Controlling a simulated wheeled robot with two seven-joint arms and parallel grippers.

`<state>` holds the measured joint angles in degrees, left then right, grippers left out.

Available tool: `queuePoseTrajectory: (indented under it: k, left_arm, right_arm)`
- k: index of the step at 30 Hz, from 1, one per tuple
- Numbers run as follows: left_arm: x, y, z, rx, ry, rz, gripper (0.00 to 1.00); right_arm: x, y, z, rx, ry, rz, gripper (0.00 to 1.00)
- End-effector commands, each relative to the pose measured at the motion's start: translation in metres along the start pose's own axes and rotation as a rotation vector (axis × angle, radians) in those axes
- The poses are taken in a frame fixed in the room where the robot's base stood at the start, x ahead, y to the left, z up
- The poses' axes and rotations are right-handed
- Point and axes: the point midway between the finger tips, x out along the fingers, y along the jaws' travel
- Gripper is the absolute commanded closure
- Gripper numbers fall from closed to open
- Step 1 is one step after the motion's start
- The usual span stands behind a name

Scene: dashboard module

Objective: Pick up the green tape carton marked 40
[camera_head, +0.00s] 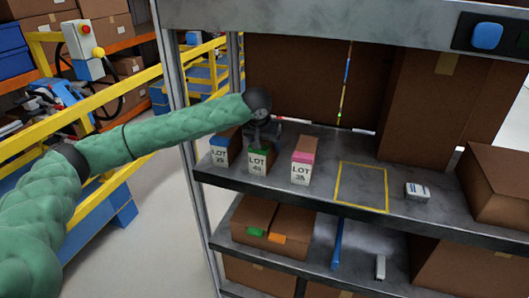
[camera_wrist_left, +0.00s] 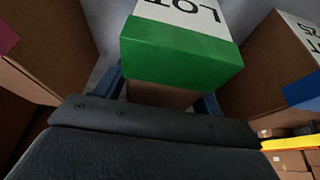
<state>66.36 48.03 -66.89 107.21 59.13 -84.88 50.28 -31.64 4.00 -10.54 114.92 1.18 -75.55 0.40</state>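The green tape carton (camera_head: 257,164) stands upright on the upper shelf, between a blue tape carton (camera_head: 220,152) and a pink tape carton (camera_head: 301,167). Its white label reads LOT with a small number that looks like forty-something. My left gripper (camera_head: 262,138) is at its top, from behind. In the left wrist view the green band of this carton (camera_wrist_left: 180,52) fills the middle, with a finger on each side of its brown top. I cannot tell whether the fingers press on it. My right gripper is not in view.
The blue and pink tape cartons stand close on either side. A yellow outlined square (camera_head: 362,187) on the shelf is empty. A small white device (camera_head: 418,191) lies right of it.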

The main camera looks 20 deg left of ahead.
Motion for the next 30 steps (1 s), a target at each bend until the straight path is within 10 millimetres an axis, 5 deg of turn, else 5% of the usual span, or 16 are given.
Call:
queuePoseTrajectory:
  k: [1,7,22,30]
  left_arm:
    - [0.0,0.0,0.0,0.0,0.0,0.0,0.42]
    - [0.0,0.0,0.0,0.0,0.0,0.0,0.81]
    - [-0.003,0.0,-0.002,0.0,0.003,0.0,0.82]
    - [-0.043,0.001,-0.019,0.0,0.004,0.002,0.82]
  right_arm:
    - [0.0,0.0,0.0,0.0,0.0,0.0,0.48]
    - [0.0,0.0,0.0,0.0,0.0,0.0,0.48]
    - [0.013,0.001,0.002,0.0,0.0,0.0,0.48]
    - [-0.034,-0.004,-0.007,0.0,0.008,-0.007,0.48]
